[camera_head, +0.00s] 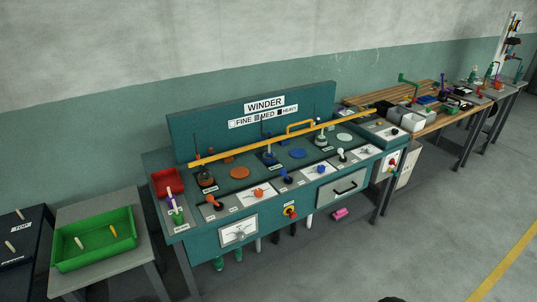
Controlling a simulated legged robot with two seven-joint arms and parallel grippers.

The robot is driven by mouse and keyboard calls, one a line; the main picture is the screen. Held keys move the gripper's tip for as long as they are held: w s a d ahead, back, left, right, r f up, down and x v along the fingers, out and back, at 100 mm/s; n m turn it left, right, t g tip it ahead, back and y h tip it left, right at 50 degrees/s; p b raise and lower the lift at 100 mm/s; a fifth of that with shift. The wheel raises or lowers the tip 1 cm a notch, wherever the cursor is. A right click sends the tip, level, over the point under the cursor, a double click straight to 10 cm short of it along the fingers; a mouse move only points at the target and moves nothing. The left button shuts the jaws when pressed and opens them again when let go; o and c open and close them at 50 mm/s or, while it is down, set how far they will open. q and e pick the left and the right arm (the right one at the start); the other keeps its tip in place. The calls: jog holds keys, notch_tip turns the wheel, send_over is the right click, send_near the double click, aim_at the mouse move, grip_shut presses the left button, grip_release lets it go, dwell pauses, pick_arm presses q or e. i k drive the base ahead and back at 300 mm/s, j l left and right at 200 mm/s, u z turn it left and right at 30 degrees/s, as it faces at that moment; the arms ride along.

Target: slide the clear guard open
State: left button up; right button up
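The teal winder console (290,218) stands against the wall in the middle of the view. A long yellow bar (245,150) runs across its top from left to right, with a raised yellow handle (300,126) near its middle. I cannot make out a clear panel, so I cannot tell how far the guard reaches. Orange, blue and pale round discs and several upright spindles show around the bar. Neither of my grippers shows. A small dark shape at the bottom edge is too cut off to identify.
A green tray (66,263) sits on a grey table at the left, and a red bin (167,182) on the console's left end. A wooden workbench (440,90) with small items stands to the right. The floor in front is mostly clear; a pink object (340,214) lies under the console.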

aim_at(214, 158)
jog(key=i+l, duration=0.3)
jog(key=l, duration=0.15)
jog(key=i+l, duration=0.25)
jog(key=l, duration=0.2)
jog(key=i+l, duration=0.3)
jog(key=l, duration=0.2)
jog(key=i+l, duration=0.25)
jog(key=l, duration=0.2)
jog(key=i+l, duration=0.3)
jog(key=l, duration=0.15)
jog(key=i+l, duration=0.25)
jog(key=l, duration=0.2)
jog(key=u, duration=2.25)
jog(key=z, duration=2.35)
